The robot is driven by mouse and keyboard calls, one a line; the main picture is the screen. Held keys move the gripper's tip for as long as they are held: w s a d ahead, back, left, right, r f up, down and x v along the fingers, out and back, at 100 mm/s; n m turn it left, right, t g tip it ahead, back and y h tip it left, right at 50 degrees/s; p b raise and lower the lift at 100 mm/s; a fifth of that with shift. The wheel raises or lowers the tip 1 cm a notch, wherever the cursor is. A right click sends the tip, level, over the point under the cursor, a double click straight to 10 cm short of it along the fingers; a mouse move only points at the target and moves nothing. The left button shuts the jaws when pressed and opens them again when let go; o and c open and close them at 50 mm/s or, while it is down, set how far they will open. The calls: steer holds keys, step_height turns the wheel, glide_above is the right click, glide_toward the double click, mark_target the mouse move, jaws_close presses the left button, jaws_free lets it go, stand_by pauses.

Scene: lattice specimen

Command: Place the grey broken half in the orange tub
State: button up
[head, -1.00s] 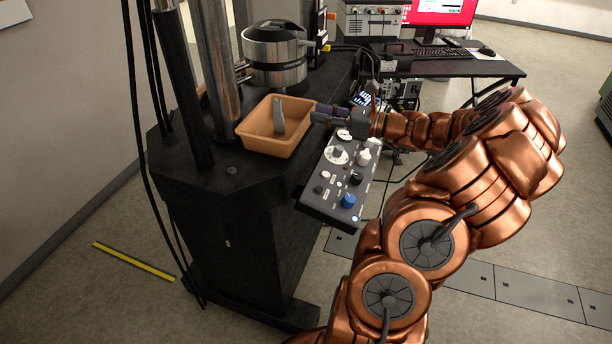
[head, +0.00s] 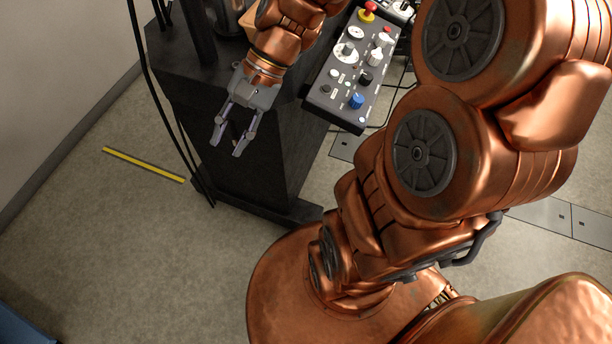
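My gripper (head: 226,148) points down with its two fingers apart and nothing between them. It hangs in front of the black machine stand, above the floor side of its edge.
The black stand (head: 185,88) has a sloping control box (head: 352,72) with knobs and a red button at its right. Black cables hang down at the left. A yellow floor strip (head: 143,165) lies on open grey floor. Something blue (head: 25,328) shows at the bottom left corner.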

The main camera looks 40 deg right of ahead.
steer(key=s+d+f+n+h, duration=0.1)
steer(key=s+d+n+h, duration=0.1)
steer(key=s+n, duration=0.1)
steer(key=s+d+f+n+h, duration=0.1)
steer(key=s+n+h, duration=0.2)
steer(key=s, duration=0.3)
steer(key=s+d+n+g+h, duration=0.1)
steer(key=s+d+n+h, duration=0.1)
steer(key=s+n+h, duration=0.1)
steer(key=shift+s+d+f, duration=0.35)
steer(key=shift+s+f, duration=0.05)
steer(key=shift+s, duration=0.5)
